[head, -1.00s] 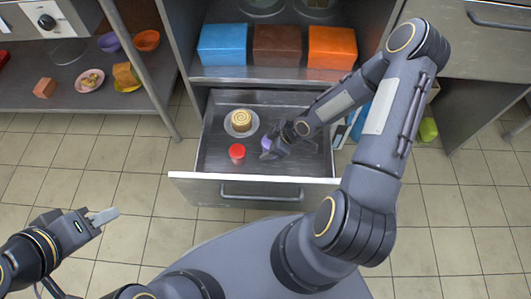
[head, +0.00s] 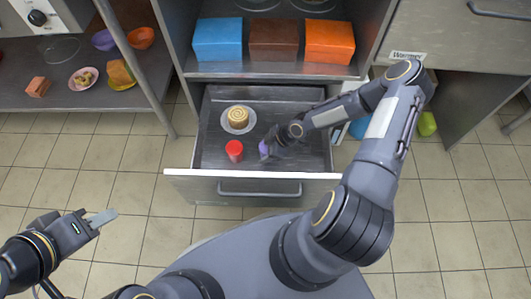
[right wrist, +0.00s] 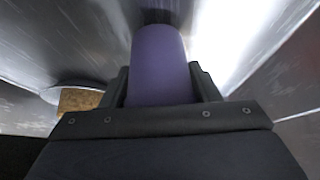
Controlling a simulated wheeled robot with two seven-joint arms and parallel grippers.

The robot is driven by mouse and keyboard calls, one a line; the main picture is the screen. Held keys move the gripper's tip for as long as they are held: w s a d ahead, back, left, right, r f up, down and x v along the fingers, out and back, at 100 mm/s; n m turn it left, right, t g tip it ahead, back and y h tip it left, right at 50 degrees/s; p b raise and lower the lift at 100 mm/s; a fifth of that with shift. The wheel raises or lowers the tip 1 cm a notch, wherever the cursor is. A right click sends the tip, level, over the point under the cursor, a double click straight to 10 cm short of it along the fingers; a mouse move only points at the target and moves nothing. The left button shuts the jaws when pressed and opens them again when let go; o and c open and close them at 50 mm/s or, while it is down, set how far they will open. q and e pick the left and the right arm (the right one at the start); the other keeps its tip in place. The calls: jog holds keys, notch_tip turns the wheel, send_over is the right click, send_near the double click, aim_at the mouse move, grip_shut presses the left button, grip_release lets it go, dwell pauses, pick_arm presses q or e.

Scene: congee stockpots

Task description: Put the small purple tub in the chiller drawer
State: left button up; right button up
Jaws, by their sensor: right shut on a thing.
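The chiller drawer (head: 215,180) is pulled open below a shelf. The small purple tub (head: 264,149) is inside the drawer area, between the fingers of my right gripper (head: 267,151), which is shut on it. In the right wrist view the tub (right wrist: 160,65) fills the space between the dark fingers; whether it touches the drawer floor I cannot tell. My left gripper (head: 103,218) is empty, outside the drawer at lower left, over the floor; its finger gap does not show clearly.
In the drawer, a rolled pastry on a white plate (head: 238,120) and a red jar (head: 234,151) sit left of the tub. Blue (head: 218,39), brown (head: 274,40) and orange (head: 329,41) boxes stand on the shelf above. A side shelf at left holds bowls and plates.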

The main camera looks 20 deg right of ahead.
jog(key=shift+f, duration=0.4)
jog(key=shift+f, duration=0.25)
jog(key=o, duration=1.1)
jog(key=shift+r, duration=0.1)
jog(key=shift+c, duration=0.2)
